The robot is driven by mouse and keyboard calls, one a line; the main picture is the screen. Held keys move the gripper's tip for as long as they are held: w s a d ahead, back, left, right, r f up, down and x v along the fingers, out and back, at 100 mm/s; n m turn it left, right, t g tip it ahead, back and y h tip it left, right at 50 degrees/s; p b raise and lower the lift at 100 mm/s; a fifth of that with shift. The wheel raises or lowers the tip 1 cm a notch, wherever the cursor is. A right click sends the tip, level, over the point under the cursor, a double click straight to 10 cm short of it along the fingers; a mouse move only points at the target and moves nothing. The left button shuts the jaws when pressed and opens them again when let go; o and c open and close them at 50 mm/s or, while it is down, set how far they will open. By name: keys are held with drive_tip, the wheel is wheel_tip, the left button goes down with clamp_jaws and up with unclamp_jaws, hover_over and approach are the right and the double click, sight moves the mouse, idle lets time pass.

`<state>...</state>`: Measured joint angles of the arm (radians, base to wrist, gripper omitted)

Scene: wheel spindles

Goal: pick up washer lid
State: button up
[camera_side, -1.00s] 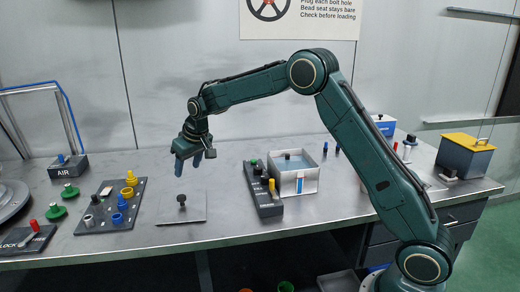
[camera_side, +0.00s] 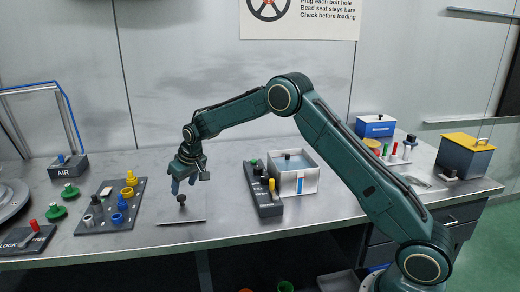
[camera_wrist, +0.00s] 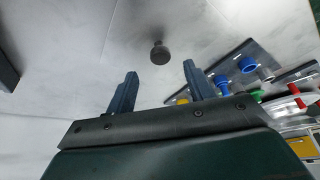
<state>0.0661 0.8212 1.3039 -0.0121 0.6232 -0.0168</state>
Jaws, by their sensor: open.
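The washer lid appears to be the flat grey square plate (camera_side: 192,214) with a dark knob (camera_side: 181,198) standing at its middle. It lies on the bench below my gripper. The same knob shows in the wrist view (camera_wrist: 158,52), just beyond the fingertips, with the pale plate around it. My gripper (camera_side: 183,186) points down above the knob, its two blue fingers apart. In the wrist view my gripper (camera_wrist: 160,76) is open and empty, and the knob lines up with the gap between the fingers. I cannot tell the exact height left between fingertips and knob.
A dark board with blue, yellow and grey fittings (camera_side: 110,208) lies left of the plate. To the right stand a dark block with knobs (camera_side: 262,200) and an open-topped white box with bluish contents (camera_side: 298,184). The bench's front edge (camera_side: 150,249) runs close before the plate.

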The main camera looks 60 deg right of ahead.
sight(181, 197)
drive_tip(key=shift+x, duration=2.5)
drive_tip(key=shift+r, duration=0.1)
clamp_jaws()
